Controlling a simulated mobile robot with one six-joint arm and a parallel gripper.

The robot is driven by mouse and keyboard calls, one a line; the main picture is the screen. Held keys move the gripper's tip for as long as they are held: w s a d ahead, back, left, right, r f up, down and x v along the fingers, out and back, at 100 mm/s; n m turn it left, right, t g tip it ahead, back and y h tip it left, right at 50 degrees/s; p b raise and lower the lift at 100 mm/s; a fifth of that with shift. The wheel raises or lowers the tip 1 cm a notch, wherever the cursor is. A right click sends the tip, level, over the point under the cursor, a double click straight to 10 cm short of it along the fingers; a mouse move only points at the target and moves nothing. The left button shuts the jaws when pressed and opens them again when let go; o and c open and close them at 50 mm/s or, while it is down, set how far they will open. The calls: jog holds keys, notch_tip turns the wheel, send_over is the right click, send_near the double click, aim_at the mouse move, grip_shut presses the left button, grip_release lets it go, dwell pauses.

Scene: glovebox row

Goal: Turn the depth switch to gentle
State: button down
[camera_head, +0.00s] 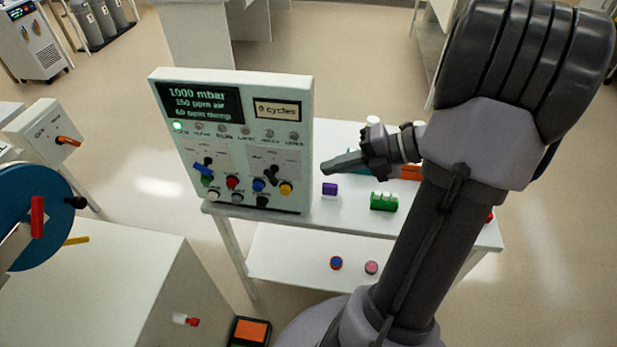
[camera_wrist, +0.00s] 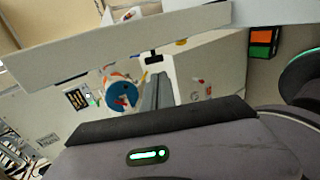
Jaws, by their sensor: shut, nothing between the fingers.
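The white control panel (camera_head: 235,88) stands on the table, with a dark screen reading 1000 mbar. My gripper (camera_head: 325,168) is shut and empty, just right of the panel, apart from both switches. In the wrist view the panel (camera_wrist: 120,45) shows edge-on across the top, with a black knob (camera_wrist: 152,57) below it.
A purple block (camera_head: 329,189) and a green rack (camera_head: 383,201) stand on the white table (camera_head: 345,215). A white box with a blue disc (camera_head: 40,220) is at left.

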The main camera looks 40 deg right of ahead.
aim_at(277, 183)
jog(key=b+x, duration=0.4)
jog(key=x, duration=0.6)
jog(key=shift+w+a+f, duration=0.15)
jog(key=shift+a+f, duration=0.05)
jog(key=shift+f, duration=0.15)
jog(key=shift+w+a+f+b, duration=0.15)
jog(key=shift+w+a+b, duration=0.2)
jog(key=shift+w, duration=0.1)
jog(key=shift+a+p, duration=0.15)
jog(key=shift+p, duration=0.65)
jog(key=shift+w+p, duration=0.1)
jog(key=shift+p, duration=0.6)
jog(key=shift+w+f, duration=0.15)
jog(key=shift+f, duration=0.4)
jog(key=shift+r, duration=0.1)
